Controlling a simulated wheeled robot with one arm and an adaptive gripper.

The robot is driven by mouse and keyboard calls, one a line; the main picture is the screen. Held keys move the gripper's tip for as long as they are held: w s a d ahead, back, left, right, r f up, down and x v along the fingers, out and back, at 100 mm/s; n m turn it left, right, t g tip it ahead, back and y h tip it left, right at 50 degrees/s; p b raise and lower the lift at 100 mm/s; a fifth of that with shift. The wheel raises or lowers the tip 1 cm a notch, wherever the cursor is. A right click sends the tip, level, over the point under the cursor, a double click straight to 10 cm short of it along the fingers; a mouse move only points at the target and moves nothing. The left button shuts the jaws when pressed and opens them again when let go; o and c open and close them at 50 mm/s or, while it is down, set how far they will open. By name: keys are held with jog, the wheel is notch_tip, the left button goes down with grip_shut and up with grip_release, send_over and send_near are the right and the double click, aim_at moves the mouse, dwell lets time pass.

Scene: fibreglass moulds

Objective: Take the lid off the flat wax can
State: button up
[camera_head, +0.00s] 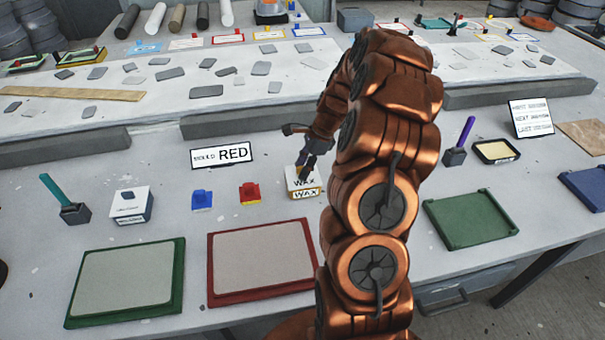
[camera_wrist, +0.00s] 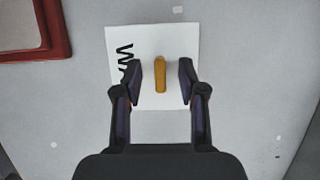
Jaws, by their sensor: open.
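Contact with the lid cannot be told.
A red-framed mould (camera_head: 262,258) lies in front and left of the can. A red block (camera_head: 249,192) and a blue block (camera_head: 202,199) stand left of it. A sign reading RED (camera_head: 222,155) stands behind.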

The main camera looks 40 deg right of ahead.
grip_shut()
jog(key=shift+r, duration=0.15)
dwell(0.4)
